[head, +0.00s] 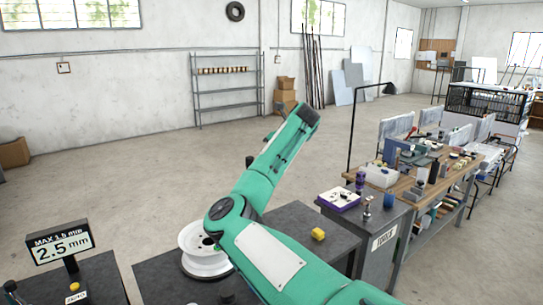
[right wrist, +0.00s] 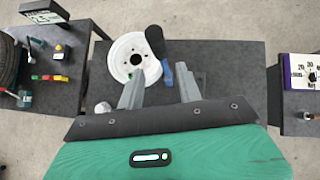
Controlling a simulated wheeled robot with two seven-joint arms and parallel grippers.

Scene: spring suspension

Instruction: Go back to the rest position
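My right arm, green, comes in from the bottom right of the head view and bends upward, its dark end raised above the table. My right gripper (right wrist: 160,84) shows in the right wrist view with its two grey fingers spread apart and nothing between them. Beyond the fingers lies the dark table (right wrist: 215,60) with a white wheel rim (right wrist: 122,48). The rim also shows in the head view (head: 190,245), partly hidden by my arm. A black rounded piece (right wrist: 154,40) and a blue piece (right wrist: 168,74) are beside the rim. My left gripper is not in view.
A display reading 2.5 mm (head: 60,247) stands on the left table. A yellow piece (head: 318,234) lies on the middle table. A purple-and-white box (head: 339,199) sits on the grey cabinet at right. A workbench (head: 460,175) with tools stands further right.

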